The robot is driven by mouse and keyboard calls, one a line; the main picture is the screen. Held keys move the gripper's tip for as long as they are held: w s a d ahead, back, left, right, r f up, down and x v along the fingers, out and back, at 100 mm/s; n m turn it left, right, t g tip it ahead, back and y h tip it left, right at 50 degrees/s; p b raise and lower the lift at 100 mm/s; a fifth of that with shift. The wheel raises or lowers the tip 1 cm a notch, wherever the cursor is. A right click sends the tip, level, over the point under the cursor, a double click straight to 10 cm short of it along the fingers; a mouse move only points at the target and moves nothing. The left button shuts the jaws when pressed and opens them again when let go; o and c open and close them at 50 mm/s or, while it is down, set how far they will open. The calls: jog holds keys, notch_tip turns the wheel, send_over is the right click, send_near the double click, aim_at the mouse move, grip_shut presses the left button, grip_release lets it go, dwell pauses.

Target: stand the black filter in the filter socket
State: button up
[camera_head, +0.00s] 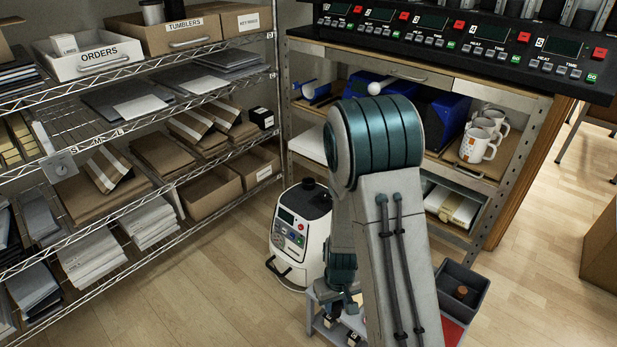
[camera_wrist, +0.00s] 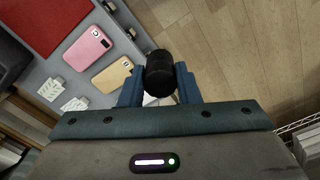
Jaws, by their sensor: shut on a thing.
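The black filter, a short dark cylinder (camera_wrist: 159,72), shows in the wrist view between the two blue fingers of my gripper (camera_wrist: 159,84). The gripper is shut on it, with a finger on each side. The filter is over the edge of a grey cart top (camera_wrist: 75,70), with wood floor beyond it. I cannot make out the filter socket for certain. A white machine (camera_head: 285,236) with a control panel and a black top (camera_head: 307,201) stands on the floor left of my arm.
The cart carries a pink phone (camera_wrist: 88,45), a yellow phone (camera_wrist: 113,76), white tags and a red mat (camera_wrist: 40,22). A dark bin (camera_head: 478,281) is at its right. Wire shelves fill the left; a bench with mugs (camera_head: 478,143) is behind. Floor is open at right.

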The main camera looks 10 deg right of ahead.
jog(key=w+d+r+m+p, duration=0.1)
jog(key=w+r+p, duration=0.3)
jog(key=p, duration=1.1)
notch_tip(320, 180, up, 2)
jog(key=shift+w+d+r+m, duration=0.15)
jog(key=shift+w+m, duration=0.1)
jog(key=shift+m, duration=0.35)
